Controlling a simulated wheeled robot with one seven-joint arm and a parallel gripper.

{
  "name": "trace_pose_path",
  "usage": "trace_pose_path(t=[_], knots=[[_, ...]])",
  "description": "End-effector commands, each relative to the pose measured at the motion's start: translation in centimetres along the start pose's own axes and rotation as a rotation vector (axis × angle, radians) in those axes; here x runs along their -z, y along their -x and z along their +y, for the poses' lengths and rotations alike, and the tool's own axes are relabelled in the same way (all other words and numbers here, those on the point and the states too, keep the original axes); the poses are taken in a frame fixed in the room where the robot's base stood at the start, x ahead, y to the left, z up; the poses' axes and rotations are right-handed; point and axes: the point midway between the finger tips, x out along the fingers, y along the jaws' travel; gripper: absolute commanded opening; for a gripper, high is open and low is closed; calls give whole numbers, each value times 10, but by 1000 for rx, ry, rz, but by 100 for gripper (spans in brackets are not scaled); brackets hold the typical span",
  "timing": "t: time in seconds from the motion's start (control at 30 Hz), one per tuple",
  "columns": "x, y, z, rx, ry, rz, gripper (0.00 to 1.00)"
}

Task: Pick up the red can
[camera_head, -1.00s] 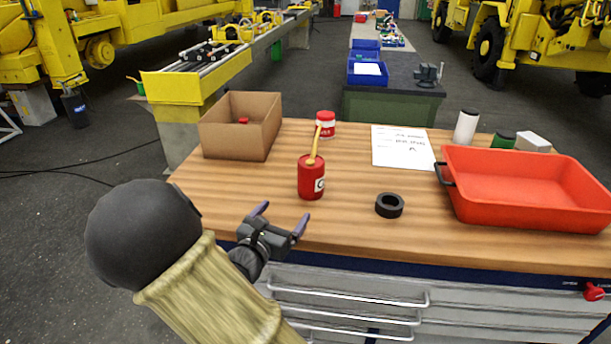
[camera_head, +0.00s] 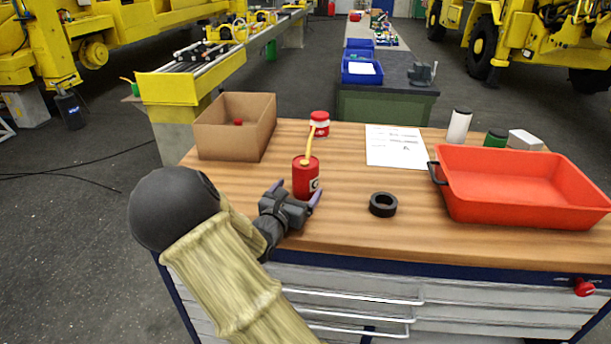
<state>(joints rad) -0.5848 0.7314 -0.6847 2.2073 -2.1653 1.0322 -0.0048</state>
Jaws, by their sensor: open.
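A red can (camera_head: 306,179) with a yellow spout stands upright on the wooden workbench (camera_head: 344,220), left of a black ring. A second red can (camera_head: 320,122), shorter and with a white band, stands behind it near the back edge. My gripper (camera_head: 297,190) is open at the front of the spouted can. Its purple-tipped fingers lie left and right of the can's lower part. Whether they touch it I cannot tell.
A cardboard box (camera_head: 262,139) stands at the back left with a small red item inside. A black ring (camera_head: 383,204) lies right of the can. A paper sheet (camera_head: 395,146), a white cylinder (camera_head: 459,127) and a large red tray (camera_head: 447,196) occupy the right side.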

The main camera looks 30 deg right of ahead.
Motion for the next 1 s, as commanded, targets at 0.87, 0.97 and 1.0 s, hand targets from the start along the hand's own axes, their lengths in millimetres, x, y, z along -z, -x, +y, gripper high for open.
trace_pose_path(t=[0.87,0.97,1.0], knots=[[-1,-66,0,1,0,-1,90],[0,-72,0,0,0,0,90],[0,-72,0,0,-1,0,90]])
